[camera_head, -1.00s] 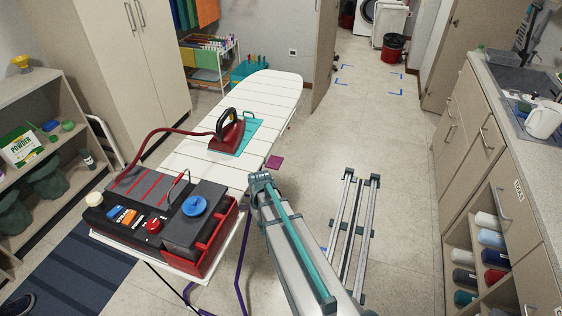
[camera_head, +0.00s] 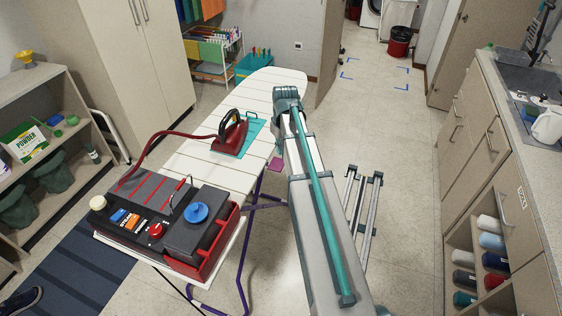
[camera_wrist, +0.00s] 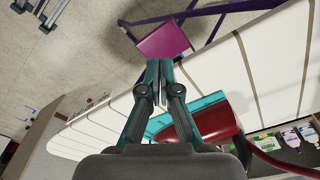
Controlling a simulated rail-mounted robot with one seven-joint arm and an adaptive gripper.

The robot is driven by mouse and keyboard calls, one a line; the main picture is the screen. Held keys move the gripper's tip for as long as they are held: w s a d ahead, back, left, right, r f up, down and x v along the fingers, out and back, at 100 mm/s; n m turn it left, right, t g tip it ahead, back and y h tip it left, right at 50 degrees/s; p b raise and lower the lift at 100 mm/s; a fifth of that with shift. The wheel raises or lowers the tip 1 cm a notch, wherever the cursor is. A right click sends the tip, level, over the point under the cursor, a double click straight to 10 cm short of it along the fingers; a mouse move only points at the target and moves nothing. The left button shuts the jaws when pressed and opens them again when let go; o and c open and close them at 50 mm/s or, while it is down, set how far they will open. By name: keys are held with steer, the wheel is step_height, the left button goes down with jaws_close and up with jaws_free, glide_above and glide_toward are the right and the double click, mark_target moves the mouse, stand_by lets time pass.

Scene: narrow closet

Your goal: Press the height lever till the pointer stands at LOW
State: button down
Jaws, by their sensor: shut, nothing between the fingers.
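A flat magenta lever paddle (camera_head: 275,165) sticks out under the right edge of the white ironing board (camera_head: 262,100). In the wrist view the paddle (camera_wrist: 163,37) lies just beyond my gripper's fingertips (camera_wrist: 159,66), joined to purple bars beneath the board. My gripper is shut and empty, above the board's edge in that picture. It looks close to the paddle, but I cannot tell whether they touch. In the head view my gripper is not clearly visible. I cannot make out the height pointer or a LOW mark in either view.
A dark red iron (camera_head: 231,135) rests on a teal pad on the board, its hose running to the steam station (camera_head: 190,230). Purple legs (camera_head: 243,265) stand below. Shelves (camera_head: 40,95) are at left, a counter (camera_head: 508,115) at right. Open floor (camera_head: 375,125) lies between.

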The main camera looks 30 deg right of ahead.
mark_target(280, 165)
steer(key=shift+r, duration=0.25)
steer(key=shift+f, duration=0.1)
steer(key=shift+w+f+b, duration=0.2)
steer(key=shift+f+b, duration=1.05)
steer(key=shift+f, duration=0.45)
steer(key=shift+w+f+b, duration=0.2)
steer(key=shift+f+b, duration=1)
steer(key=shift+f, duration=0.5)
